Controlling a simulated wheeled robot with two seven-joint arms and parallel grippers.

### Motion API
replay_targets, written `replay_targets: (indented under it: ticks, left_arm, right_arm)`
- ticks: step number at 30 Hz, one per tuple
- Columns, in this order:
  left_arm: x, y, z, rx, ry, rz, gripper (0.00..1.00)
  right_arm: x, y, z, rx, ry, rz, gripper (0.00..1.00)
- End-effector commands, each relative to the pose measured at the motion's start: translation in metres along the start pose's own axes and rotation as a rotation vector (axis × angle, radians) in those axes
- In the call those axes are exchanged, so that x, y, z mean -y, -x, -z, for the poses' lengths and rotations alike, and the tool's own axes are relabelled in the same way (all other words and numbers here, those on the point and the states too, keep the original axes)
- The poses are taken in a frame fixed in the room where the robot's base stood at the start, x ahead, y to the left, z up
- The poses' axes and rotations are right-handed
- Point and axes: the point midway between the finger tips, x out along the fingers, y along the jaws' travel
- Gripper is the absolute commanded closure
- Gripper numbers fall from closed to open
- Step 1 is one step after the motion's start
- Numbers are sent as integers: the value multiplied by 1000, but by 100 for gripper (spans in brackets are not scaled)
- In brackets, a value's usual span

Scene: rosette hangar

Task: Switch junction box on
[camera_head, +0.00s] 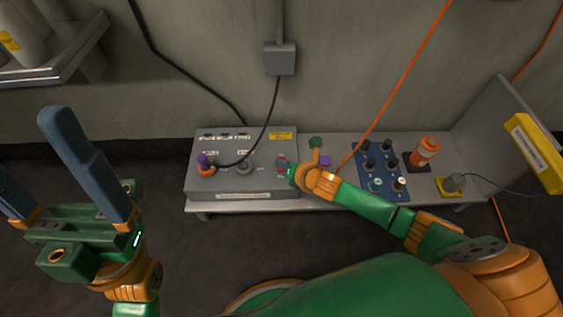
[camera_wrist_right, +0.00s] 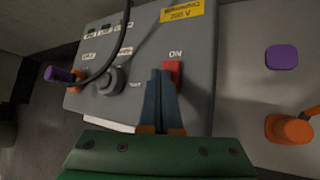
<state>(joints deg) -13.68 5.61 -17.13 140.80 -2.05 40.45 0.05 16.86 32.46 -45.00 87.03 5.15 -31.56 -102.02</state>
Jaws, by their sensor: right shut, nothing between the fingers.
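The grey junction box (camera_head: 225,182) sits at the left end of the bench in the head view and fills the middle of the right wrist view (camera_wrist_right: 143,48). Its red switch (camera_wrist_right: 175,70), below the "ON" label, also shows partly in the head view (camera_head: 281,159). My right gripper (camera_wrist_right: 160,75) is shut and empty, its fingertips right at the left side of the switch; I cannot tell whether they touch. The fingers partly cover the switch's lower part. My left gripper (camera_head: 40,165) is open and empty, left of the bench and away from the box.
A purple-topped plug (camera_head: 204,161) with a black cable and a grey knob (camera_wrist_right: 111,80) are on the box. A blue panel of knobs (camera_head: 372,178), an orange bottle-like object (camera_head: 426,150) and a yellow-based socket (camera_head: 452,185) stand to the right. An orange cable crosses behind my right arm.

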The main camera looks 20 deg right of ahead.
Motion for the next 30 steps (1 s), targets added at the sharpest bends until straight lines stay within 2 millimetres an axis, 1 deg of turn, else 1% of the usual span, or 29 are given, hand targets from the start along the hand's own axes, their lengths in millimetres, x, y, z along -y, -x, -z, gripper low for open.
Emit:
replay_targets:
  ticks: [4, 7, 23, 25, 30]
  left_arm:
    - [1, 0, 0, 0, -1, 3, 9]
    - [1, -6, 2, 0, -1, 2, 9]
    - [3, -58, 14, 0, 0, 0, 9]
    - [3, -60, 14, 0, 0, 0, 9]
    - [3, -57, 14, 0, 0, 0, 9]
  right_arm:
    - [0, 0, -1, 2, 1, -1, 100]
    - [-3, 4, -4, 3, 1, -1, 100]
    - [-27, 36, -28, 4, 1, -3, 100]
    - [-28, 37, -29, 4, 1, -3, 100]
    - [-26, 35, -27, 4, 1, -3, 100]
